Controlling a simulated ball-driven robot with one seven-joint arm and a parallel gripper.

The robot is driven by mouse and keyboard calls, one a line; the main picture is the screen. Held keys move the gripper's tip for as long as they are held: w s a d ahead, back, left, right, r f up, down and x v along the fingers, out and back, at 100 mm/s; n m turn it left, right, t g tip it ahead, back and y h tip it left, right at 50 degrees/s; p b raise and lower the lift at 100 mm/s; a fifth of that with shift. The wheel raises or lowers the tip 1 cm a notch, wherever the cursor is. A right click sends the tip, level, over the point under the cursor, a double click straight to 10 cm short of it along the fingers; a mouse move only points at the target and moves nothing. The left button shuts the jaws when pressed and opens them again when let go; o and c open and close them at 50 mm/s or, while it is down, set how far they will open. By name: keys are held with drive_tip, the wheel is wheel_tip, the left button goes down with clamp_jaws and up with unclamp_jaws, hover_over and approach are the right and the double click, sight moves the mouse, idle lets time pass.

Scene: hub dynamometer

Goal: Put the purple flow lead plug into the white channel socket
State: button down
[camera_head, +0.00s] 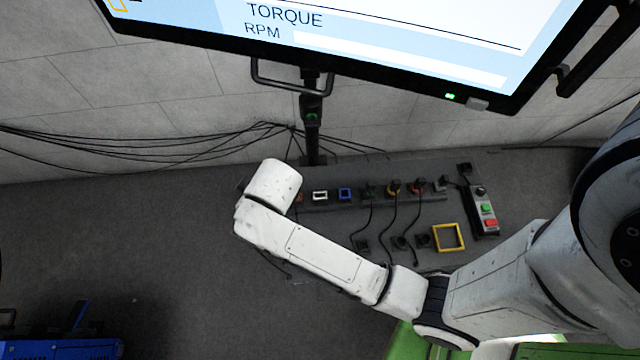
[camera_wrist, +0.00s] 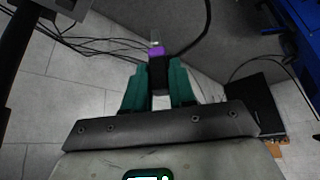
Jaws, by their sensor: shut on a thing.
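The purple flow lead plug (camera_wrist: 157,51) is in the wrist view, with a black body, a purple band and a small pale tip pointing away from me. My gripper (camera_wrist: 158,70) is shut on its black body between two teal fingers. A dark cable curves up and right near the plug. The white channel socket (camera_head: 320,196) is a white-framed opening in the dark panel in the head view, with nothing seen in it. My gripper and the plug are hidden in the head view behind my white arm, left of the socket. I cannot clearly make out the socket in the wrist view.
A blue socket (camera_head: 345,194) is right of the white one. Several plugs with cables, a yellow square frame (camera_head: 448,237) and a button box (camera_head: 485,210) are further right. A large monitor (camera_head: 380,45) hangs above on a dark post (camera_head: 312,130). Loose cables run along the wall.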

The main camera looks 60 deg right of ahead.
drive_tip(key=shift+f, duration=0.1)
drive_tip(key=w+d+f+b, duration=0.2)
drive_tip(key=f+b, duration=0.4)
drive_tip(key=f, duration=0.4)
drive_tip(key=shift+w+d, duration=0.2)
drive_tip(key=shift+d, duration=0.35)
idle(0.6)
drive_tip(key=shift+s, duration=0.1)
drive_tip(key=s+d+p, duration=0.7)
drive_tip(key=s+d, duration=0.3)
drive_tip(key=s, duration=0.4)
drive_tip(key=shift+d, duration=0.2)
idle(2.0)
drive_tip(key=shift+w, duration=0.15)
drive_tip(key=shift+w+d, duration=0.55)
drive_tip(key=shift+d, duration=0.25)
drive_tip(key=shift+w+d, duration=0.55)
drive_tip(key=shift+d, duration=0.25)
drive_tip(key=shift+f, duration=0.2)
